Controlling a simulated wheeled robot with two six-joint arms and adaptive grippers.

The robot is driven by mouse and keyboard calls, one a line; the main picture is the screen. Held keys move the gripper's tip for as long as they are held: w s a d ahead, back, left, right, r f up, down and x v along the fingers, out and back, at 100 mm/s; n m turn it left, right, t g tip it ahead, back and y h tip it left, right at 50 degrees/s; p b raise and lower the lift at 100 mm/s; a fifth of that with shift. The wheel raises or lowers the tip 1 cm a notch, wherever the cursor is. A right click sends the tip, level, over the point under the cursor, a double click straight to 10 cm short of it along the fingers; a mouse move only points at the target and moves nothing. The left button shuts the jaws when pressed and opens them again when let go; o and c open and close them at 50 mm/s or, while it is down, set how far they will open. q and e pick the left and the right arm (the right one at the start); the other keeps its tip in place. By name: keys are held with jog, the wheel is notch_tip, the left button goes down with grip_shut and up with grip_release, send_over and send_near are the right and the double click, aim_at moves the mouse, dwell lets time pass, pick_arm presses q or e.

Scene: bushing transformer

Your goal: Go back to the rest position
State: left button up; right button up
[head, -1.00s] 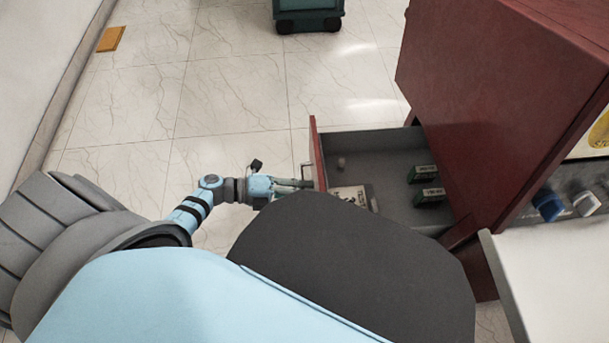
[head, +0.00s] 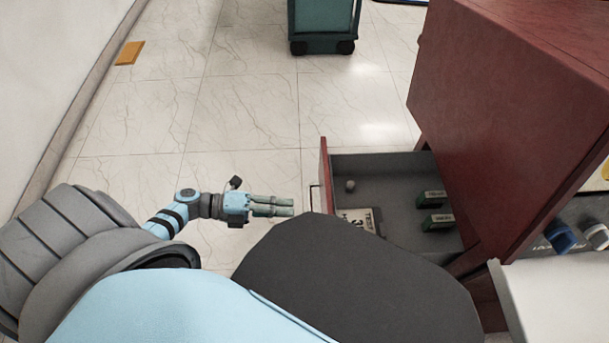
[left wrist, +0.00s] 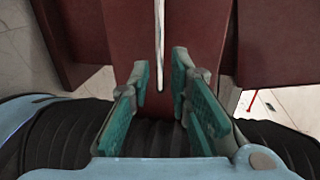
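My left gripper (head: 292,206) is in the middle of the head view, just left of the open drawer's front and apart from its handle (head: 313,199). In the left wrist view its green fingers (left wrist: 162,85) are spread, with nothing held between them. The thin pale handle (left wrist: 159,40) shows ahead, in line with the gap between the fingers. The red drawer front (left wrist: 190,35) fills the background behind it. My right gripper is not in either view.
The open drawer (head: 390,165) of the red cabinet (head: 500,110) holds several small items, including two green boxes (head: 434,199). A teal wheeled cart (head: 322,25) stands at the back. A white surface (head: 550,295) is at lower right. Tiled floor (head: 240,120) left of the drawer is clear.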

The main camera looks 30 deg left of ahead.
pick_arm(q)
jog(key=v, duration=0.4)
jog(key=shift+s+a, duration=0.1)
jog(key=shift+a, duration=0.15)
